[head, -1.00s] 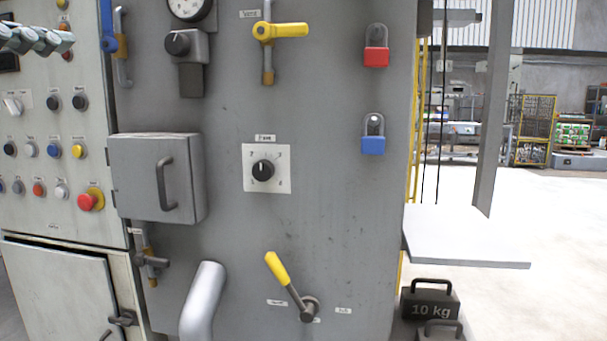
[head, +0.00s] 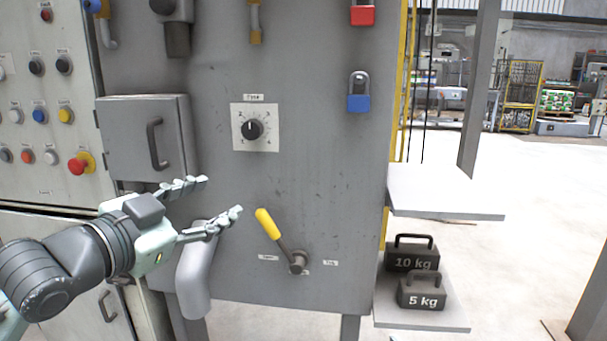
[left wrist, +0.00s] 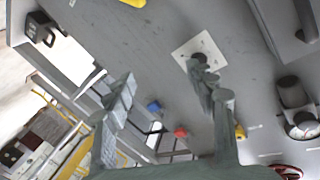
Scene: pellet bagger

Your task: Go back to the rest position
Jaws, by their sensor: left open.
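My left gripper (head: 222,200) comes in from the left in the head view, with its fingers spread apart and nothing between them. It is in front of the grey machine panel (head: 320,190), below the small grey box door (head: 148,135) and left of the yellow-handled lever (head: 268,224). In the left wrist view the two open fingers (left wrist: 165,92) reach towards the panel, one of them partly over the white dial plate (left wrist: 200,50). My right gripper is not in view.
A grey pipe (head: 198,270) stands out just below my left gripper. The black dial (head: 252,130) and blue padlock (head: 359,97) are on the panel. On the right are an empty shelf (head: 445,188) and weights (head: 421,291) on a lower shelf. Open floor lies beyond.

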